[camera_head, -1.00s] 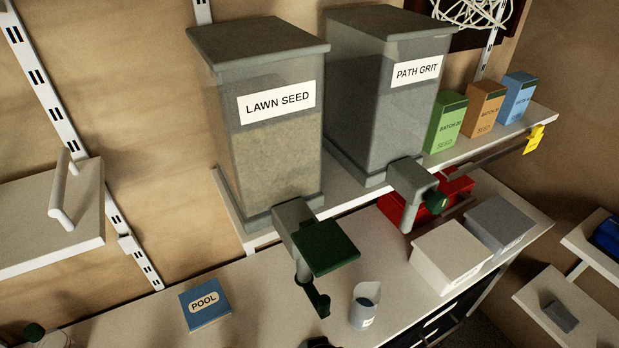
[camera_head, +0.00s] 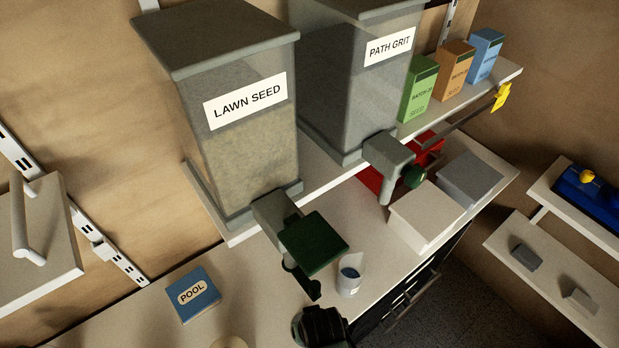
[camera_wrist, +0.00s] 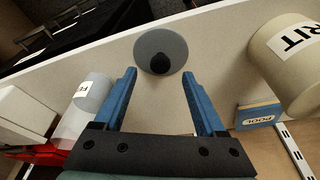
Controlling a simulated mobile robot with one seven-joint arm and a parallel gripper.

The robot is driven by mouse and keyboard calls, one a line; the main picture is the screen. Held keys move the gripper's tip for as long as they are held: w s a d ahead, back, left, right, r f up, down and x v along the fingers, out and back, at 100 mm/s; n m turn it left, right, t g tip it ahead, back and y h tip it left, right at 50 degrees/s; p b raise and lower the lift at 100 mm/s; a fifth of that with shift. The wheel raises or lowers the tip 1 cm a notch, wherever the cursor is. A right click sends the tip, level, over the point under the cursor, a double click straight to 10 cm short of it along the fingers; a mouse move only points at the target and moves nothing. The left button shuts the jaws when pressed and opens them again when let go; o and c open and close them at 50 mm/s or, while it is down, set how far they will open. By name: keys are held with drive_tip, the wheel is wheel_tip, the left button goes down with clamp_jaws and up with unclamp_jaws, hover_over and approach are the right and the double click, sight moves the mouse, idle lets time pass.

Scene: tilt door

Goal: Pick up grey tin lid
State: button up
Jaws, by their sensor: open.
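The grey tin lid (camera_wrist: 176,44) is a round grey disc with a black knob, lying on the pale worktop near its edge in the wrist view. I cannot make it out in the head view. My gripper (camera_wrist: 160,73) is open, with its two blue fingers apart and nothing held between them. In the wrist picture the lid appears just beyond the fingertips, roughly centred between them. How far the fingertips are from the lid is hard to tell. In the head view only a dark part of my arm shows at the bottom edge.
A beige canister (camera_wrist: 288,62) with a label ending "RIT" stands right of the lid, near the blue POOL box (camera_wrist: 258,116). A clear cup (camera_wrist: 92,92) stands left. The LAWN SEED dispenser (camera_head: 250,150) overhangs the worktop with its green flap (camera_head: 314,243).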

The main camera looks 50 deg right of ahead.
drive_tip(key=shift+x, duration=2.6)
drive_tip(key=shift+w, duration=0.1)
clamp_jaws()
